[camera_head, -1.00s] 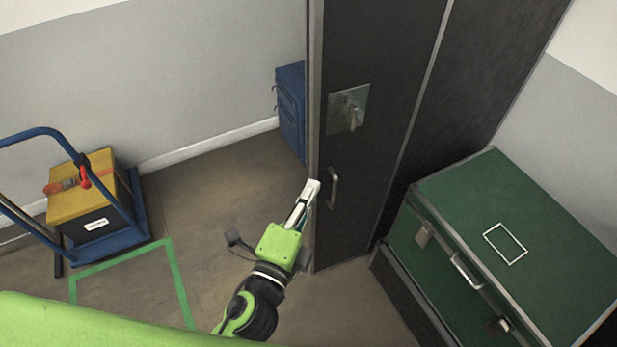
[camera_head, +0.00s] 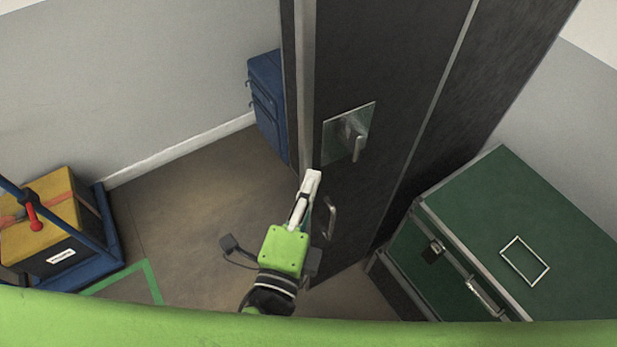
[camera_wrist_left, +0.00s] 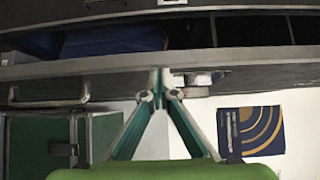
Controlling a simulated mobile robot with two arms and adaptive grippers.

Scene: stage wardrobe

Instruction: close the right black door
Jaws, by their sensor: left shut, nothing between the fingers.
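The black door (camera_head: 390,65) is a tall dark panel with grey metal edging, a plate with a lever (camera_head: 352,137) and a lower pull handle (camera_head: 329,218). My left gripper (camera_head: 312,178) is shut and empty at the door's near vertical edge, beside the pull handle. In the left wrist view its fingertips (camera_wrist_left: 160,80) meet at the grey door edge (camera_wrist_left: 230,58); contact cannot be told for sure. A dark gap with something blue shows beyond that edge, so the door appears ajar. My right gripper is not in view.
A green trunk (camera_head: 560,225) stands close to the right of the door. A blue suitcase (camera_head: 268,105) is behind the door's left edge. A blue trolley (camera_head: 105,235) carries a yellow-topped box (camera_head: 40,225). Floor between trolley and door is clear.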

